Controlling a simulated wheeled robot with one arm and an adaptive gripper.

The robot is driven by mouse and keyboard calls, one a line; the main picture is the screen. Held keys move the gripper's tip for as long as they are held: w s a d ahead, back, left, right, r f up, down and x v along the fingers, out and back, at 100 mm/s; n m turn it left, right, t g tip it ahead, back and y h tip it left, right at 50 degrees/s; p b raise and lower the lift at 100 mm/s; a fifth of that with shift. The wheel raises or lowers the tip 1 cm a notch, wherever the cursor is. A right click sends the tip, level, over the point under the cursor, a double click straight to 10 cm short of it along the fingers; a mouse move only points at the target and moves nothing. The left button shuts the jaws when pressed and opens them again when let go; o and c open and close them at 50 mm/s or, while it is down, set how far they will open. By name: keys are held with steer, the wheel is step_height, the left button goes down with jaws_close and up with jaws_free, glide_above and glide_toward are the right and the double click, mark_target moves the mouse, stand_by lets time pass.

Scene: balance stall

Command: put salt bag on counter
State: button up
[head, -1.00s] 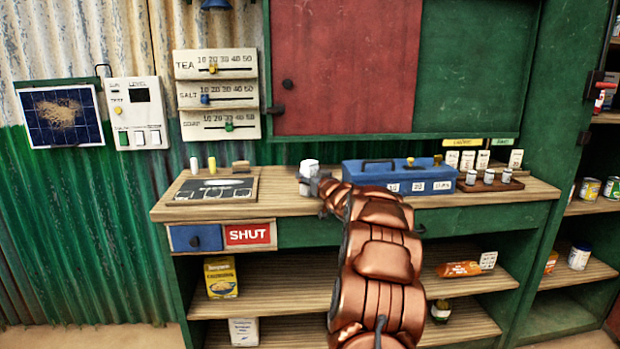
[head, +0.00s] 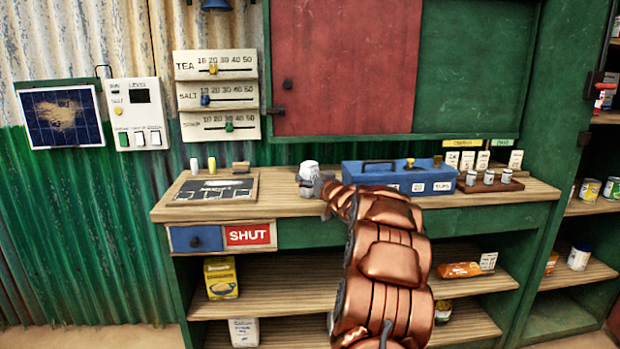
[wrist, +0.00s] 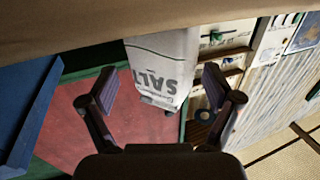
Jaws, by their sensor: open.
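The salt bag (head: 309,169), white with grey lettering, stands on the wooden counter (head: 280,206), left of the blue toolbox. In the wrist view, which is upside down, the bag (wrist: 163,62) reads "SALT" and its base meets the counter (wrist: 70,28) at the top of the picture. My gripper (head: 318,186) is at the bag's near side in the head view, partly covering its lower part. In the wrist view my gripper (wrist: 161,82) is open, with one finger on each side of the bag and visible gaps between.
The blue toolbox (head: 385,176) stands close right of the bag. A tray of small tins (head: 488,178) is further right. A dark slate board (head: 214,190) lies left on the counter. Below are shelves with a yellow box (head: 221,278) and a white packet (head: 243,331).

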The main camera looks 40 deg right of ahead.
steer(key=v, duration=1)
steer(key=shift+s+a, duration=0.15)
steer(key=shift+a, duration=0.05)
steer(key=s+a+f+g+y, duration=0.15)
steer(key=a+f+g, duration=0.3)
steer(key=a, duration=0.75)
steer(key=s+a+f+g+y, duration=0.15)
steer(key=a+f+g, duration=0.35)
steer(key=a, duration=0.7)
steer(key=s+a+f+n+g+y, duration=0.1)
steer(key=s+a+f+g, duration=0.1)
steer(key=s+a, duration=0.6)
steer(key=s+a+f+n+g+y, duration=0.1)
steer(key=s+a+f+g, duration=0.2)
steer(key=s+a, duration=0.5)
steer(key=s+a+f+n+g, duration=0.2)
steer(key=s+a+g, duration=0.3)
steer(key=s, duration=1.2)
steer(key=a, duration=0.3)
steer(key=shift+s+a+f+y, duration=0.15)
steer(key=shift+s+a+y, duration=0.05)
steer(key=shift+s+y, duration=0.2)
step_height(320, 180, up, 24)
steer(key=s+p, duration=0.1)
steer(key=p, duration=2.1)
steer(key=shift+s+f+t, duration=0.15)
steer(key=shift+f+t, duration=0.05)
steer(key=shift+t, duration=0.15)
